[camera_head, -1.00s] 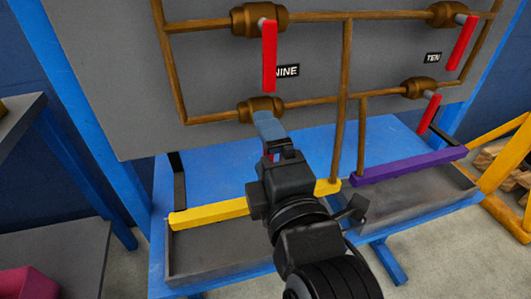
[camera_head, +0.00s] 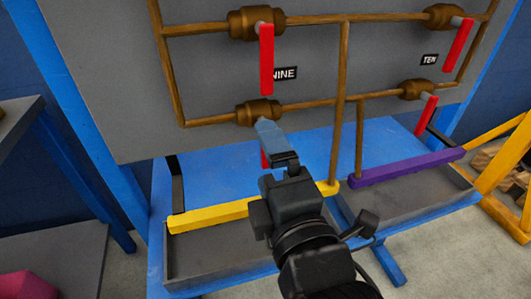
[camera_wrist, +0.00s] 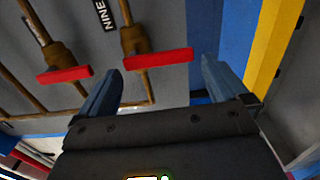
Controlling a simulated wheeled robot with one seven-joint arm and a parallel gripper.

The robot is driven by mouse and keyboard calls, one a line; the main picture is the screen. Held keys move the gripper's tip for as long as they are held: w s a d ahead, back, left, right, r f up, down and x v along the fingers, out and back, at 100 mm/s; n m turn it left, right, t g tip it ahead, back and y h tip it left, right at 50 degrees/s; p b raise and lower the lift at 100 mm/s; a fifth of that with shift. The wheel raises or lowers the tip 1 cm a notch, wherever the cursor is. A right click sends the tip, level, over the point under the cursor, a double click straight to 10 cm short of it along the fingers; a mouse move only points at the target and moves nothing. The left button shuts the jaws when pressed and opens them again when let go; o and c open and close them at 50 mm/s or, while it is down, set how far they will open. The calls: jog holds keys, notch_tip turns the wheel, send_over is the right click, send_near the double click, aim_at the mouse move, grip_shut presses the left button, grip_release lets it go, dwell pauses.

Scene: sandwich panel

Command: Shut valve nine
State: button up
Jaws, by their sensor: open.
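The NINE label (camera_head: 285,73) is on the grey panel, right of the upper valve's red handle (camera_head: 266,60), which hangs straight down. A second brown valve (camera_head: 258,112) sits below on the lower pipe; its red handle (camera_head: 264,160) is mostly hidden behind my gripper (camera_head: 264,128). The wrist view is turned sideways: the lower handle (camera_wrist: 158,59) lies across the gap between the fingertips of my gripper (camera_wrist: 160,70), and the upper handle (camera_wrist: 63,75) is left of the fingers. My gripper is open and empty. I cannot tell whether a finger touches the handle.
Another valve pair with red handles stands at right by the TEN label (camera_head: 429,60). A yellow bar (camera_head: 210,217) and a purple bar (camera_head: 405,168) run along the grey trays below. A vertical brown pipe (camera_head: 341,100) is right of my gripper. A grey table stands at left.

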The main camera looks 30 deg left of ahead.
jog(key=shift+v, duration=2.75)
jog(key=s+d+f+m+t+h, duration=0.1)
jog(key=s+d+f+m+h, duration=0.35)
jog(key=d+m, duration=0.4)
jog(key=s+d+f+m+t+h, duration=0.1)
jog(key=s+d+f+m+h, duration=0.3)
jog(key=d, duration=0.7)
jog(key=s+d+f+m+t+h, duration=0.2)
jog(key=s+d+f+m, duration=0.3)
jog(key=d+m, duration=0.4)
jog(key=s+d+r+m+g+h, duration=0.1)
jog(key=s+d+m+h, duration=0.15)
jog(key=s, duration=0.25)
jog(key=s+d+r+m+h, duration=0.1)
jog(key=s+d+m, duration=0.25)
jog(key=s, duration=0.25)
notch_tip(320, 180, up, 17)
jog(key=p, duration=1.6)
jog(key=shift+w+p, duration=0.3)
jog(key=shift+p, duration=0.05)
jog(key=shift+w+f+m, duration=0.15)
jog(key=shift+f+m, duration=0.05)
jog(key=shift+m, duration=0.05)
